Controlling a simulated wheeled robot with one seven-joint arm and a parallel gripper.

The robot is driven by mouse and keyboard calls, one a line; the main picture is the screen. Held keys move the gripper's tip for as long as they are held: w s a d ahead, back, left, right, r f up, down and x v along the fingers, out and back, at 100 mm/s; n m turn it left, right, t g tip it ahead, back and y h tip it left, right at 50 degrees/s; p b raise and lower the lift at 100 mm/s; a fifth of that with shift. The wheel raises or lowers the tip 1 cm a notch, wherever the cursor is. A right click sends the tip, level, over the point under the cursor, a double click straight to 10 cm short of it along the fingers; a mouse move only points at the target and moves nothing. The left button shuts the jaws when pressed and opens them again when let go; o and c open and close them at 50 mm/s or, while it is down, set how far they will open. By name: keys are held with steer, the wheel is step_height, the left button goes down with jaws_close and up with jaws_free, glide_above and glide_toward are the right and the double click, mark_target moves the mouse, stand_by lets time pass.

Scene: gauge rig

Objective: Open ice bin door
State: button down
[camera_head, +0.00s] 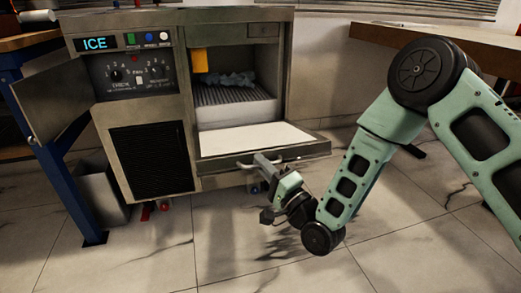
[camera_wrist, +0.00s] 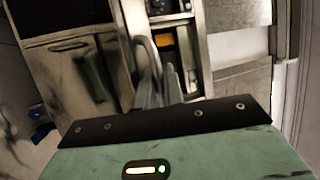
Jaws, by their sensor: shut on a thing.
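The ice bin door (camera_head: 245,138) is swung down and lies about level at the lower front of the steel ice machine (camera_head: 160,55), its pale inner face up. The bin opening above it is uncovered. My gripper (camera_head: 263,161) is at the door's front edge, shut on the door handle (camera_head: 284,161). In the wrist view my gripper's fingers (camera_wrist: 160,85) are close together at the curved grey handle (camera_wrist: 141,48). The exact contact is too small and dark to make out.
Inside the bin are bluish ice (camera_head: 231,80) and a yellow-orange object (camera_head: 200,60). A side panel door (camera_head: 52,98) hangs open at the left, near a blue table leg (camera_head: 62,150). A wooden counter (camera_head: 440,45) stands at the right. The tiled floor in front is clear.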

steer(key=shift+s+d+f+b, duration=0.1)
steer(key=shift+s+f+b, duration=0.1)
steer(key=shift+f, duration=0.45)
steer(key=shift+s+f+b, duration=0.1)
steer(key=shift+f+b, duration=0.1)
steer(key=shift+f, duration=0.4)
steer(key=shift+s+d+f+b, duration=0.1)
steer(key=shift+f+b, duration=0.1)
steer(key=shift+f, duration=0.45)
steer(key=c, duration=1.5)
jaws_free()
steer(key=p+v, duration=0.4)
steer(key=v, duration=1.3)
steer(key=shift+s, duration=0.25)
steer(key=shift+d, duration=0.1)
